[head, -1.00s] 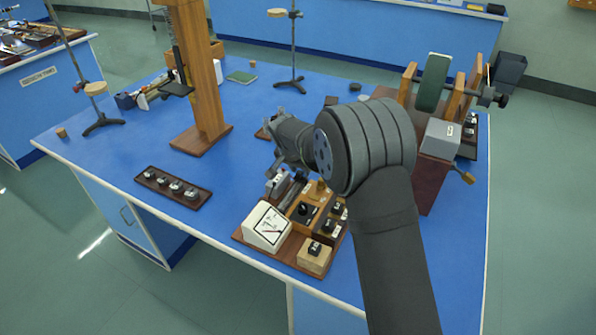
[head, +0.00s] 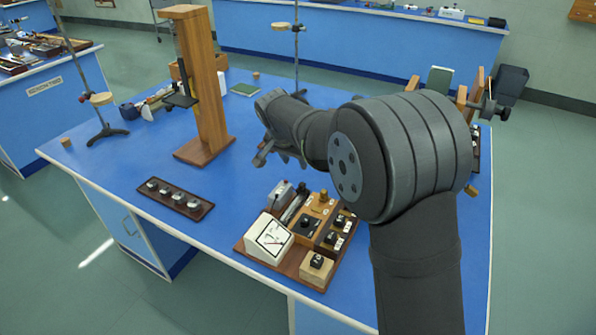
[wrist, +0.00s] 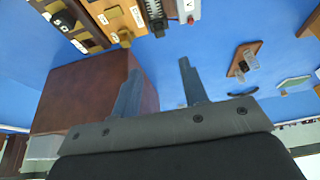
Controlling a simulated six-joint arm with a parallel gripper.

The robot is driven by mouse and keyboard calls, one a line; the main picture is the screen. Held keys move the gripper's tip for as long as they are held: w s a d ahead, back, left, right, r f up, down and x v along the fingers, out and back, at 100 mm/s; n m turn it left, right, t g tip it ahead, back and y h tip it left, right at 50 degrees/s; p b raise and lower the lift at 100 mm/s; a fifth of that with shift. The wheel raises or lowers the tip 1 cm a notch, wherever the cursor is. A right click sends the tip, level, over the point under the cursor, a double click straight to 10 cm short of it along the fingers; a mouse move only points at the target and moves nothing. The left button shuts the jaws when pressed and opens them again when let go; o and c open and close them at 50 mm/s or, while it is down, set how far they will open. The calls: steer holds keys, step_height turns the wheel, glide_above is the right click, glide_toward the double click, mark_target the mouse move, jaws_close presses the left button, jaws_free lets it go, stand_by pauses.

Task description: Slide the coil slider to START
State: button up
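A brown instrument board (head: 243,245) stands near the front edge of the blue bench. On it a dark narrow rail (head: 294,207) lies between a small grey box (head: 280,194) and a wooden block with a black knob (head: 307,225). In the wrist view the dark rail (wrist: 155,14) shows at the top, beside the grey box with red (wrist: 188,10). The coil slider and START mark are too small to make out. My gripper (head: 275,157) is above the bench behind the board, apart from it. In the wrist view its fingers (wrist: 160,90) are spread and empty.
A white meter (head: 268,238) stands on the board's left front. A large brown block (wrist: 85,92) is in the wrist view.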

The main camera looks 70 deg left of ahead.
mark_target(302, 184)
steer(key=shift+v, duration=2.2)
steer(key=shift+f, duration=0.15)
steer(key=x, duration=1.7)
steer(key=shift+f, duration=0.1)
steer(key=shift+s+d, duration=0.1)
steer(key=shift+s, duration=0.05)
